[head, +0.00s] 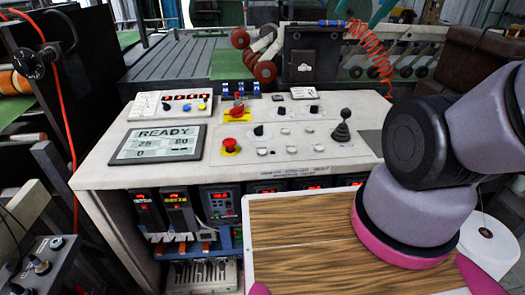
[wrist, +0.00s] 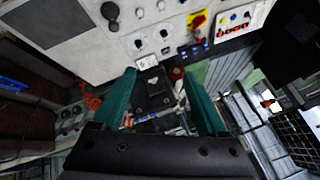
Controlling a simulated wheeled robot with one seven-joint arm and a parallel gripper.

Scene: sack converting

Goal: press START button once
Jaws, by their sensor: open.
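The console (head: 110,165) carries a display (head: 158,143) reading READY. I cannot read a START label on any button. A small raised panel (head: 147,104) at the back left has white, black, yellow and blue controls; it also shows in the wrist view (wrist: 244,14). My gripper (wrist: 160,70) is open, its teal fingers apart and empty, over the console's back edge. It touches no button that I can see.
A black joystick (head: 341,128) stands at the console's right. A red rotary switch (head: 238,110) on yellow is at the back. A dark box (head: 301,66) and a coiled red hose (head: 372,45) are behind.

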